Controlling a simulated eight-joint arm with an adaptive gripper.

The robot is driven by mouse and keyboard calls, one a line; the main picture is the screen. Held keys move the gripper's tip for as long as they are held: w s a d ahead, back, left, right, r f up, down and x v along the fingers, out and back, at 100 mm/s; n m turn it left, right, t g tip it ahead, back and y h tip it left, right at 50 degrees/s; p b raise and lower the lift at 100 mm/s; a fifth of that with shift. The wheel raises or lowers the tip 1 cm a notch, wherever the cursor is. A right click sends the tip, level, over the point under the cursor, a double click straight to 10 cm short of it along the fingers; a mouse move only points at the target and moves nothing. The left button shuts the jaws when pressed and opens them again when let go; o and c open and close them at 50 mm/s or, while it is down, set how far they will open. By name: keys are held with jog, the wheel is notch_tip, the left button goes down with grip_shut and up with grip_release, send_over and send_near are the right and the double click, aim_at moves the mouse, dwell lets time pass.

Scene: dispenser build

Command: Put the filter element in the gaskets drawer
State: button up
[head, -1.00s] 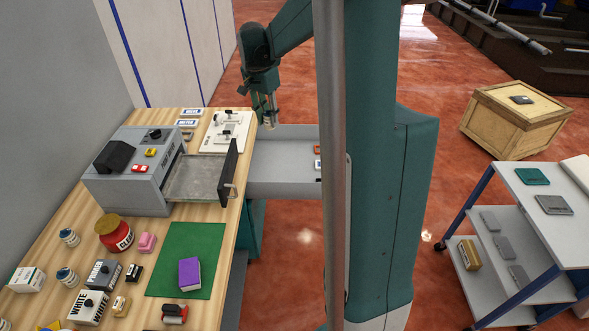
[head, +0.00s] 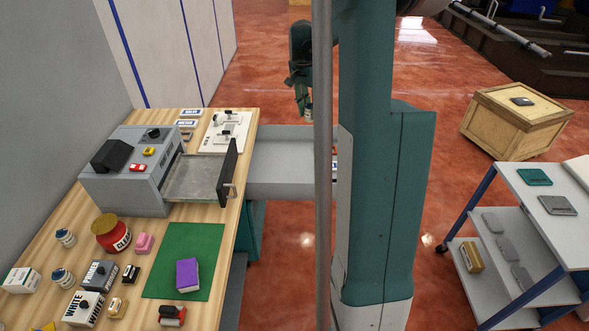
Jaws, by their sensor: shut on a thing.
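My gripper (head: 305,110) hangs above the far right part of a long grey open drawer (head: 285,182), beside the wooden bench. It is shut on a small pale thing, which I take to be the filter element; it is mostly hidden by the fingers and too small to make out. The drawer's right end is hidden behind a grey pole and my own column. I cannot read any label marking it as the gaskets drawer. A second, shallower drawer (head: 222,180) with a dark front stands open from the grey machine (head: 135,185) on the bench.
The bench holds a red glue jar (head: 110,233), a purple block (head: 187,273) on a green mat (head: 205,240), several boxes and a white plate (head: 225,130) with knobs. A wooden crate (head: 515,118) and a shelf cart (head: 535,215) stand right.

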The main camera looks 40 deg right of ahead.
notch_tip(320, 180, down, 27)
dwell(0.4)
jog(key=shift+f, duration=0.15)
jog(key=b, duration=0.1)
send_near(307, 179)
jog(key=shift+s+a+f, duration=0.35)
jog(key=shift+s+a, duration=0.1)
jog(key=shift+s, duration=0.3)
jog(key=shift+s+a+f, duration=0.35)
jog(key=shift+s+a, duration=0.1)
jog(key=shift+s, duration=0.3)
jog(key=shift+f, duration=0.1)
jog(key=shift+f+b, duration=0.65)
jog(key=shift+f, duration=1.15)
jog(key=shift+f, duration=0.1)
jog(key=o, duration=0.6)
jog(key=shift+c, duration=0.2)
jog(key=o, duration=0.4)
